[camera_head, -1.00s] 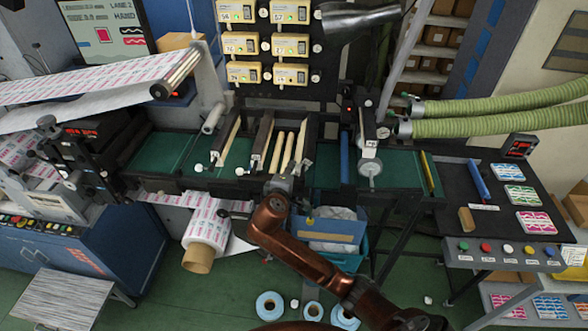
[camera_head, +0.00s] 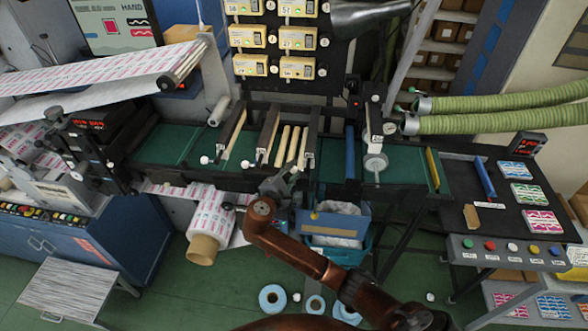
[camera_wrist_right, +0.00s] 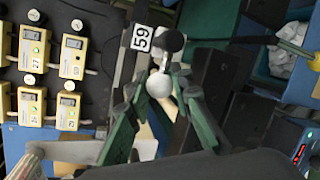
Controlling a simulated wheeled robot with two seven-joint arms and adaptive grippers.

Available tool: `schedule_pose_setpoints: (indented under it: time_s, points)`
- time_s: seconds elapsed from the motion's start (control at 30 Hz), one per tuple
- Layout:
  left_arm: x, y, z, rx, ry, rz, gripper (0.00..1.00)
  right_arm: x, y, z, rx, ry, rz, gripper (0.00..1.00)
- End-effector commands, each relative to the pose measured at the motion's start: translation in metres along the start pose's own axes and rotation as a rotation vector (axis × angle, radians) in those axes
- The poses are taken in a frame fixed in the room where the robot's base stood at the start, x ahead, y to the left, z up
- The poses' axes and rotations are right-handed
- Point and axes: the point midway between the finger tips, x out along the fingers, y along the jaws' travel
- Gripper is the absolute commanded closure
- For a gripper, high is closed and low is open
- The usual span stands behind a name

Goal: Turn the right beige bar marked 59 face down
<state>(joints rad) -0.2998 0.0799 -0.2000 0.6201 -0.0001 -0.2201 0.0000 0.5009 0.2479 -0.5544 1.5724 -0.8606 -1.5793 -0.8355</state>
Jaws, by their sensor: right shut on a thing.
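The right bar (camera_head: 311,138) is a long dark-framed bar with pale beige along its side, at the right of the bar group above the green bed. In the right wrist view its near end carries a white label "59" (camera_wrist_right: 142,37) and a round white knob (camera_wrist_right: 158,84). My right gripper (camera_head: 291,172) is at the near end of this bar. In the right wrist view its green fingers (camera_wrist_right: 160,98) are closed around the knob. My left gripper is not in view.
Two similar bars with white knobs, a middle one (camera_head: 269,132) and a left one (camera_head: 233,133), stand to the left. Pale strips (camera_head: 293,145) lie between the middle and right bars. A blue bin (camera_head: 333,228) is below. The green bed (camera_head: 405,170) is open at right.

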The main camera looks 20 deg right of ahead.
Motion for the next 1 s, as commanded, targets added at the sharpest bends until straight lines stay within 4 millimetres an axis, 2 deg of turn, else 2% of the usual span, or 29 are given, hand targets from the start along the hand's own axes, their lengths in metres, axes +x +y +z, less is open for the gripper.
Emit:
schedule_pose_setpoints:
  time_s: [0.4, 0.43, 0.6, 0.7, 1.0]
  points:
    - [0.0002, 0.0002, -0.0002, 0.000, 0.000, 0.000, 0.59, 0.0001, -0.0036, -0.0019, -0.009, 0.000, -0.005, 1.00]
    - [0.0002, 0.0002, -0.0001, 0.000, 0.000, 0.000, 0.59, 0.0001, -0.0037, -0.0019, -0.009, 0.000, -0.005, 0.79]
    - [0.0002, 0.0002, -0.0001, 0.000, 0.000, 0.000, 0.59, 0.0001, -0.0030, -0.0015, -0.009, 0.000, -0.004, 0.67]
    - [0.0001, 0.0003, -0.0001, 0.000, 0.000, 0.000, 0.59, 0.0001, -0.0024, -0.0011, -0.008, -0.001, -0.003, 0.61]
    - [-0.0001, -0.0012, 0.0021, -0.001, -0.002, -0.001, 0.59, -0.0021, -0.0014, -0.0008, -0.006, -0.001, -0.001, 0.61]
